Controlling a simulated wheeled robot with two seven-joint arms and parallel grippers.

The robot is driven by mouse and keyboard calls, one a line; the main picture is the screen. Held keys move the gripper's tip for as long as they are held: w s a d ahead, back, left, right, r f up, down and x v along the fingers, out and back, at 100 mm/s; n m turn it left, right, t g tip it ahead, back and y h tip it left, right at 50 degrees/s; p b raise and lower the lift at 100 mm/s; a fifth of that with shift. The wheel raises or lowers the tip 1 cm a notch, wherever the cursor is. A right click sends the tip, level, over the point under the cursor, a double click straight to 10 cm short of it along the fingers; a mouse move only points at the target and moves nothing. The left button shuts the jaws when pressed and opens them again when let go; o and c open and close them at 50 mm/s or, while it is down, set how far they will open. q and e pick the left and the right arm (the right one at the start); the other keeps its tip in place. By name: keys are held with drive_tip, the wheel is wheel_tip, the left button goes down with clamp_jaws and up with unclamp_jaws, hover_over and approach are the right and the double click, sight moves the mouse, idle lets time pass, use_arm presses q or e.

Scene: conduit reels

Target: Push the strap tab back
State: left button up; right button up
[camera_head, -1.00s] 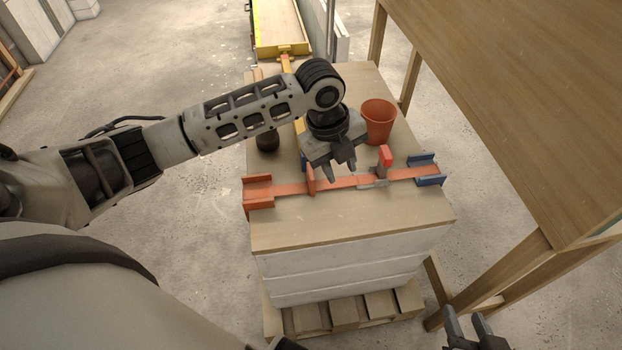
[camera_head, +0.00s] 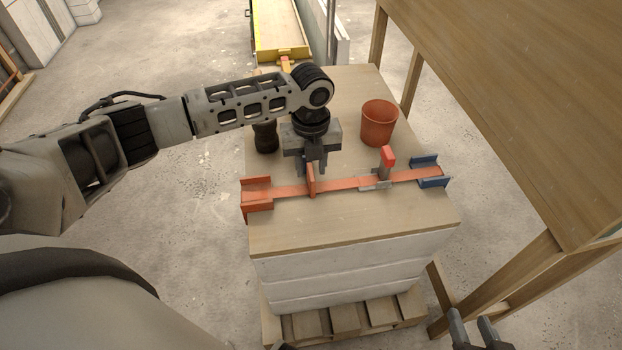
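An orange strap (camera_head: 340,185) runs across the wooden tabletop from an orange bracket (camera_head: 257,195) at the left to a blue bracket (camera_head: 431,172) at the right. An upright orange tab (camera_head: 311,182) stands on the strap. My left gripper (camera_head: 314,172) points down just behind the tab, its fingertips close to the tab's top. Its fingers look near each other, and the tab partly covers them; contact and opening are unclear. A grey buckle (camera_head: 375,182) with a red-topped lever (camera_head: 388,157) sits farther right on the strap. My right gripper (camera_head: 480,328) is open and empty at the bottom right, away from the table.
An orange bucket (camera_head: 378,124) stands behind the buckle. A dark, rounded object (camera_head: 265,138) stands at the left behind the strap, close to my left gripper. The tabletop (camera_head: 350,222) in front of the strap is clear. A larger wooden table (camera_head: 520,90) rises at the right.

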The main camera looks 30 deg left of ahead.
sight(311, 172)
use_arm(q)
wheel_tip(311, 172, down, 3)
drive_tip(key=shift+f+b, duration=0.3)
drive_tip(key=shift+f, duration=0.4)
use_arm(e)
drive_tip(key=shift+s+f, duration=0.1)
drive_tip(key=shift+f, duration=0.05)
use_arm(q)
drive_tip(key=shift+c, duration=0.3)
